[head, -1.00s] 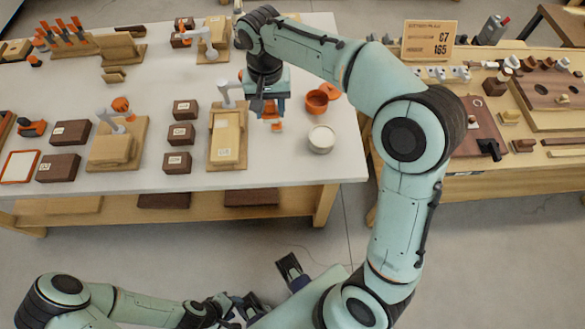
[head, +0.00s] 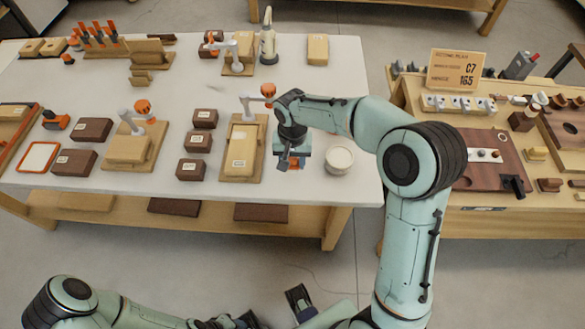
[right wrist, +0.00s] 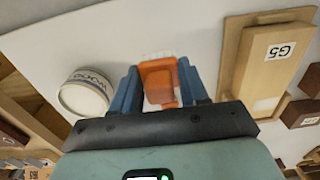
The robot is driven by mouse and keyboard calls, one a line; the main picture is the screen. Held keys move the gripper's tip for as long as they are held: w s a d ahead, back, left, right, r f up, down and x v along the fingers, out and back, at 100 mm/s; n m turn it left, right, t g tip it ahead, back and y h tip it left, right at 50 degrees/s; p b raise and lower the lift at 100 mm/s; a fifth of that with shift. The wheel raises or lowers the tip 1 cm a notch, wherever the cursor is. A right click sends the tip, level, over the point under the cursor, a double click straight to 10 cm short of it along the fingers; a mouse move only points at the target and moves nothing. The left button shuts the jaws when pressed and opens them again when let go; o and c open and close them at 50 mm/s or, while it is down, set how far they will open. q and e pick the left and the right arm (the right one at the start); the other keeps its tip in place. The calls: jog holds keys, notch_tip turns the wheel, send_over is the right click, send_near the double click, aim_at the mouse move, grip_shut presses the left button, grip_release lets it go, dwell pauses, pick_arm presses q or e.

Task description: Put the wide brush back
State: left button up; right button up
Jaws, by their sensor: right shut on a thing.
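The wide brush (right wrist: 160,82), an orange body with a pale bristle edge, is between the fingers of my right gripper (right wrist: 160,90). In the head view the right gripper (head: 290,160) points down over the white table, just left of a white tin (head: 340,159). It is shut on the brush, of which only a bit of orange shows there. Whether the brush touches the table cannot be told. The tin also shows left of the gripper in the wrist view (right wrist: 86,93). My left arm lies low at the front; its gripper's opening is unclear (head: 298,300).
A wooden block on a board (head: 243,146) stands left of the right gripper, with several dark labelled boxes (head: 198,143) beyond it. A second bench (head: 470,222) with a sign (head: 456,69) is at the right. The orange cup seen earlier is hidden behind my arm.

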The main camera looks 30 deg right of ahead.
aim_at(292, 168)
jog(key=shift+f, duration=2.05)
jog(key=shift+f, duration=0.15)
jog(key=o, duration=0.9)
jog(key=shift+o, duration=0.2)
jog(key=shift+r, duration=0.25)
notch_tip(292, 168, up, 12)
jog(key=shift+f+p, duration=0.1)
jog(key=shift+p, duration=0.45)
